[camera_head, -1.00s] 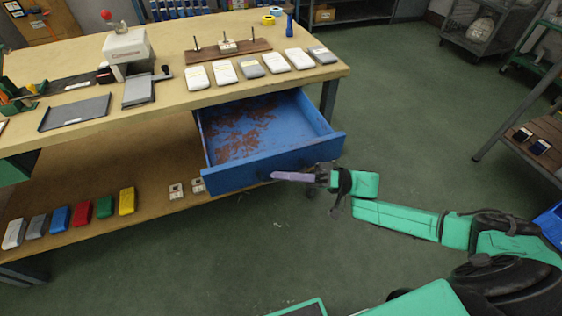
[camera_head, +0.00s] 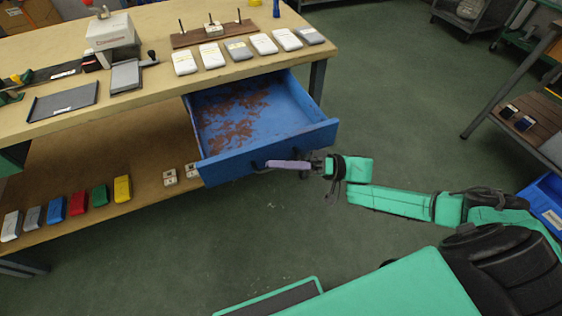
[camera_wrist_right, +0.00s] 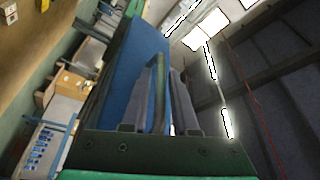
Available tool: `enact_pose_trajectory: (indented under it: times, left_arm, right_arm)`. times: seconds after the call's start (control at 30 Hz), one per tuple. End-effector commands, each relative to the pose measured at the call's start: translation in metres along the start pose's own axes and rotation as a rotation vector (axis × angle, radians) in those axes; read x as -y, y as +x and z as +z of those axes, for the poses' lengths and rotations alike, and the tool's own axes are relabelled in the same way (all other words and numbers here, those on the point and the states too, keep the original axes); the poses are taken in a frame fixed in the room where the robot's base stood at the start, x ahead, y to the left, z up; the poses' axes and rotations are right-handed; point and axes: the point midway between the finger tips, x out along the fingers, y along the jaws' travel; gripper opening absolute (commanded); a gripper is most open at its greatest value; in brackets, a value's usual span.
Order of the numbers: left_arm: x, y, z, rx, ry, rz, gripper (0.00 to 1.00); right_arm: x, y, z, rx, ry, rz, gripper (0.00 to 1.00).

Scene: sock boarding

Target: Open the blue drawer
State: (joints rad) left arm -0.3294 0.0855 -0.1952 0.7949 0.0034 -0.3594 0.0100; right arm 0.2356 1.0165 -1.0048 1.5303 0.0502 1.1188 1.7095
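The blue drawer (camera_head: 255,117) under the workbench is pulled well out, its inside exposed with reddish-brown worn patches on the floor. Its dark handle (camera_head: 258,164) is on the front panel, partly hidden by my right gripper (camera_head: 285,165). In the right wrist view the handle bar (camera_wrist_right: 159,85) runs between the two grey fingers of the right gripper (camera_wrist_right: 160,108), close on both sides. The gripper appears closed around the handle. My left gripper is out of view.
The workbench (camera_head: 150,78) carries white and grey packs, a press and a dark tray (camera_head: 62,101). Several coloured blocks lie on its lower shelf (camera_head: 130,155). The green floor (camera_head: 200,245) in front is clear. A shelf rack stands at right.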

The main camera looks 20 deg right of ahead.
Motion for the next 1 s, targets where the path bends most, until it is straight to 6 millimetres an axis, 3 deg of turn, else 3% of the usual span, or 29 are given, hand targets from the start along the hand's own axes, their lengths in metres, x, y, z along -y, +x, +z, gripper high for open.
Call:
enact_pose_trajectory:
  times: [0.27, 0.7, 0.83, 1.0]
  left_arm:
    - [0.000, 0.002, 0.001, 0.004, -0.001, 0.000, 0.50]
    - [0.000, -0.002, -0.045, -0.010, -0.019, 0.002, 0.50]
    - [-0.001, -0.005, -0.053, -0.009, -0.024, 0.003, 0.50]
    - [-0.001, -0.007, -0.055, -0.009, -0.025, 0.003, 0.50]
  right_arm:
    - [-0.001, -0.011, 0.001, 0.001, 0.001, 0.003, 0.27]
    - [-0.004, -0.128, 0.002, -0.001, 0.000, 0.005, 0.27]
    - [-0.002, -0.144, 0.001, -0.001, -0.001, 0.001, 0.27]
    - [0.000, -0.147, 0.000, -0.001, -0.001, 0.000, 0.27]
